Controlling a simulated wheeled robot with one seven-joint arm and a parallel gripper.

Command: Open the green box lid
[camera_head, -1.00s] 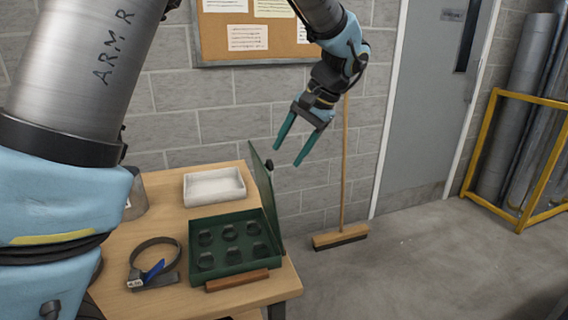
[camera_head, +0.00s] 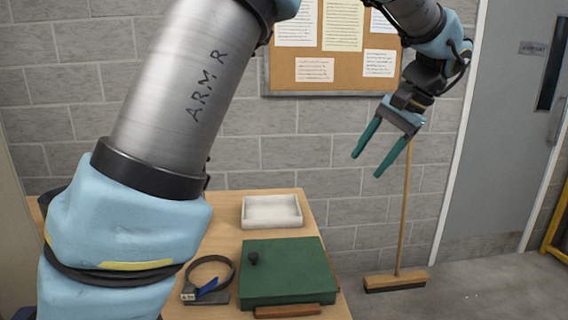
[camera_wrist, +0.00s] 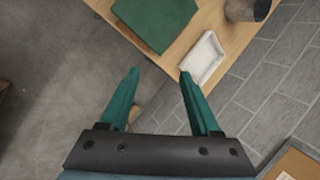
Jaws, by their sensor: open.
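The green box (camera_head: 292,272) sits on the table's front part in the head view. Its lid lies flat and shut over it, so the inside is hidden. A black knob (camera_head: 253,258) stands on the lid near its left edge. The box also shows at the top of the wrist view (camera_wrist: 155,18). My gripper (camera_head: 368,166) is open and empty, with two teal fingers. It is in the air above and to the right of the box, apart from it. In the wrist view the gripper (camera_wrist: 159,73) has nothing between its fingers.
A wooden bar (camera_head: 288,311) lies along the box's front edge. A clamp ring (camera_head: 208,276) with a blue lever lies left of the box. A white tray (camera_head: 272,212) is behind it. A broom (camera_head: 396,281) leans on the wall right of the table.

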